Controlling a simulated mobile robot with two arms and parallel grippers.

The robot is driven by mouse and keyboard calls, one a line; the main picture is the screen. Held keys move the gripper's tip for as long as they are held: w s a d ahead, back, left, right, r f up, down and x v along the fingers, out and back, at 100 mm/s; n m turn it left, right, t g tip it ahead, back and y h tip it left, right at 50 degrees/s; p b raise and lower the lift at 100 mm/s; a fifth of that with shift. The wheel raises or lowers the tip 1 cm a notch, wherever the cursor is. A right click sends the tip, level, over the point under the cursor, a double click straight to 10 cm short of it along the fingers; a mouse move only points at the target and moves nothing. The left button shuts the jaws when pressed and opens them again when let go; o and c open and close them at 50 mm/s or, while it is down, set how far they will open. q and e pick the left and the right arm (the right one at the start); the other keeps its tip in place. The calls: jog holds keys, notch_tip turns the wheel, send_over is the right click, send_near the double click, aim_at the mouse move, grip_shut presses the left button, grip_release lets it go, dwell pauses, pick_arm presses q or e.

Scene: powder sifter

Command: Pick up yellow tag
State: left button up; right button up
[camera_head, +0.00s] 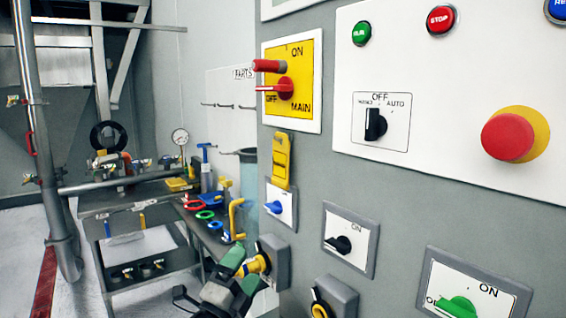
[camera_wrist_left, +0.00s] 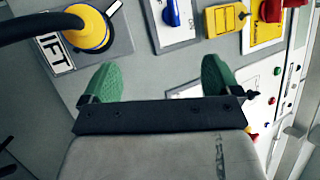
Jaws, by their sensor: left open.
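The yellow tag (camera_head: 281,160) hangs on the grey panel under the MAIN switch and above a small blue switch. It also shows in the left wrist view (camera_wrist_left: 224,18) near the top, right of the blue switch. My left gripper (camera_head: 241,271) has green fingertips and is low at the panel, below and left of the tag. In the left wrist view its fingers (camera_wrist_left: 160,77) are apart with nothing between them. The tag is beyond the fingertips, not touched. My right gripper is in neither view.
A yellow round plug (camera_wrist_left: 88,28) with a black cable sits on the panel close to the left gripper. Red MAIN switch (camera_head: 287,88), blue switch (camera_head: 274,207) and black switch (camera_head: 341,243) stick out around the tag. A tool bench (camera_head: 130,200) stands left.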

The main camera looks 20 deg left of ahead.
pick_arm(q)
notch_tip(320, 180, up, 15)
jog(key=w+d+m+g+h, duration=0.15)
jog(key=m+g+h, duration=0.7)
jog(key=m, duration=1.05)
jog(key=m+y+p, duration=0.1)
jog(key=m+y, duration=0.2)
jog(key=m, duration=0.1)
send_near(279, 163)
jog(key=p+x, duration=0.2)
jog(key=x, duration=0.2)
jog(key=shift+d+f, duration=0.1)
jog(key=shift+d, duration=0.25)
jog(key=p+x, duration=0.3)
jog(key=x, duration=0.1)
jog(key=shift+w, duration=0.35)
jog(key=shift+w+d, duration=0.2)
jog(key=shift+d, duration=0.05)
jog(key=shift+a, duration=0.1)
jog(key=shift+c, duration=0.6)
jog(key=c, duration=0.9)
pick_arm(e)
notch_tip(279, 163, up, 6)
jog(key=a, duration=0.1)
pick_arm(q)
jog(key=shift+s, duration=0.1)
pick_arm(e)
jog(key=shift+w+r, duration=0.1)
